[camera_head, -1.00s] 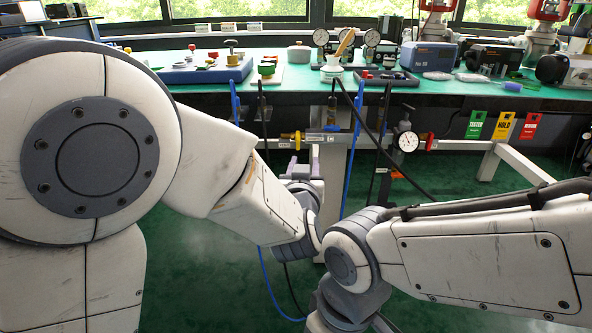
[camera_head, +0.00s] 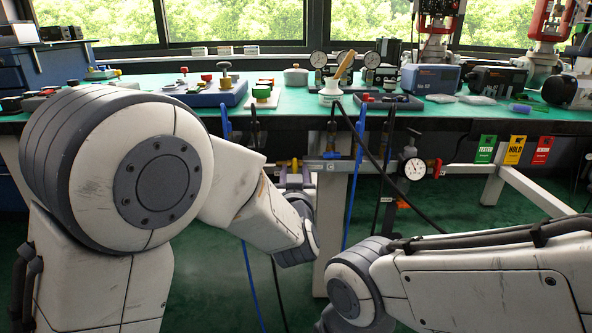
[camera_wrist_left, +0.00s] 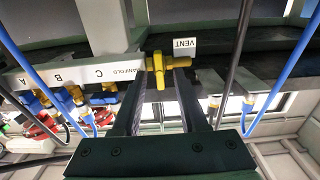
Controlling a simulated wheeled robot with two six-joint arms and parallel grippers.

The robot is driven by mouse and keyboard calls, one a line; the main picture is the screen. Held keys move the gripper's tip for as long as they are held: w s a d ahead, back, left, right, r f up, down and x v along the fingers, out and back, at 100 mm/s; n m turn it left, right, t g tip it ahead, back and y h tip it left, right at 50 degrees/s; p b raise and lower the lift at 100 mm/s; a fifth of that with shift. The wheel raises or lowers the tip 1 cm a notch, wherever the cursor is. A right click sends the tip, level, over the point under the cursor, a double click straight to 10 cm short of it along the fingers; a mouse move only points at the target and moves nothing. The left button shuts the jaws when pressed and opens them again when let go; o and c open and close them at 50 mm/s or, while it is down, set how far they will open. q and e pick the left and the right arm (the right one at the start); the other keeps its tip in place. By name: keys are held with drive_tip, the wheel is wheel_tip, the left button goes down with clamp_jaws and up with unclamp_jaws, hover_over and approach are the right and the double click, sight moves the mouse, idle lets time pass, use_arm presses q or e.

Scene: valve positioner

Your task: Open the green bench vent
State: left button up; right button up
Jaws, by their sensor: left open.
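The vent valve has a small yellow handle (camera_wrist_left: 165,70) beside a white VENT label (camera_wrist_left: 186,43) in the left wrist view. Its yellow also shows under the front edge of the green-topped bench (camera_head: 420,113) in the head view (camera_head: 296,165). My left gripper (camera_wrist_left: 163,82) is open, and its two dark fingers reach toward the handle, which lies between their tips. I cannot tell whether either finger touches it. In the head view, my left gripper (camera_head: 293,182) is small and partly hidden by my wrist. My right arm shows at the lower right, but its gripper is out of view.
Blue and black hoses (camera_head: 356,175) hang near the valve. A pressure gauge (camera_head: 414,169) sits to its right. Green, yellow and red tags (camera_head: 515,150) hang from the bench front. In the left wrist view, a MANIFOLD strip (camera_wrist_left: 80,77) has blue and red fittings below it.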

use_arm(q)
drive_tip(key=shift+w, duration=0.1)
clamp_jaws()
drive_tip(key=shift+r+m+p, duration=0.15)
drive_tip(key=shift+m+p, duration=0.45)
drive_tip(key=shift+p, duration=0.35)
drive_tip(key=m+p, duration=0.5)
drive_tip(key=p, duration=0.1)
drive_tip(key=m+p, duration=0.6)
drive_tip(key=shift+d+m, duration=0.2)
drive_tip(key=shift+m, duration=0.1)
drive_tip(key=shift+f+m+p, duration=0.25)
drive_tip(key=shift+m+p, duration=0.85)
drive_tip(key=shift+m, duration=0.2)
drive_tip(key=shift+f+m+p, duration=0.2)
drive_tip(key=shift+m+p, duration=0.85)
drive_tip(key=shift+m, duration=0.25)
